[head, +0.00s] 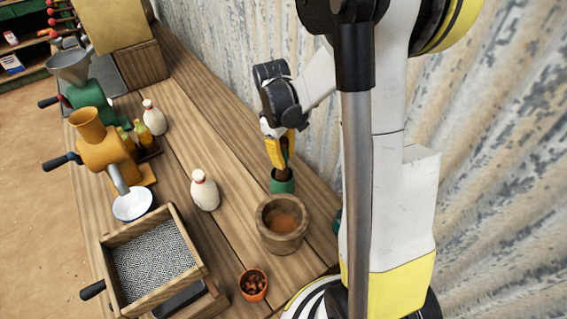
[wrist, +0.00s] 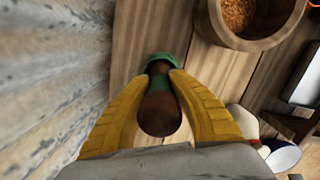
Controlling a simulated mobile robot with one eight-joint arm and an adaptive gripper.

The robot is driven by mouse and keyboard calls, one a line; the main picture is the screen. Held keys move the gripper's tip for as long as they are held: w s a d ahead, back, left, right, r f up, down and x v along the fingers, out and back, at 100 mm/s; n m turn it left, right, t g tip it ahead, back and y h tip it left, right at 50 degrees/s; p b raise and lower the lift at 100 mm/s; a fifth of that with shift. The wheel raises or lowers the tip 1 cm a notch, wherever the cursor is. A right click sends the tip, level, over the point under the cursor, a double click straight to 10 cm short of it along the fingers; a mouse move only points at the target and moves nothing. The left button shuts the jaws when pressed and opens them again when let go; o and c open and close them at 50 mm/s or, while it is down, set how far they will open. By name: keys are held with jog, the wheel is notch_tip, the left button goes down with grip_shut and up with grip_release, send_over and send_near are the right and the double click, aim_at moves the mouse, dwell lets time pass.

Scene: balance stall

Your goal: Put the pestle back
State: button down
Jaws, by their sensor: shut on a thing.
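My gripper (head: 280,150), with yellow fingers, is shut on the brown pestle (head: 285,172) and points down at the table. In the wrist view my gripper (wrist: 161,105) has the pestle (wrist: 159,116) between its fingers, its rounded end towards the camera. A small green cup (head: 283,184) is directly below the pestle; it also shows in the wrist view (wrist: 160,60). The pestle's lower end is at or inside the cup's mouth; I cannot tell how deep. A wooden mortar (head: 282,224) with brown contents stands just in front of the cup, and in the wrist view (wrist: 247,40) at the top right.
A small orange pot (head: 253,285) of brown pieces stands near the mortar. A wooden sieve box (head: 150,262), white bottles (head: 204,190), a white bowl (head: 132,204) and an orange grinder (head: 100,138) stand to the left. A corrugated wall (head: 225,55) runs close behind the cup.

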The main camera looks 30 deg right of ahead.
jog(key=shift+f, duration=0.6)
jog(key=shift+f, duration=0.15)
jog(key=c, duration=1.3)
grip_release()
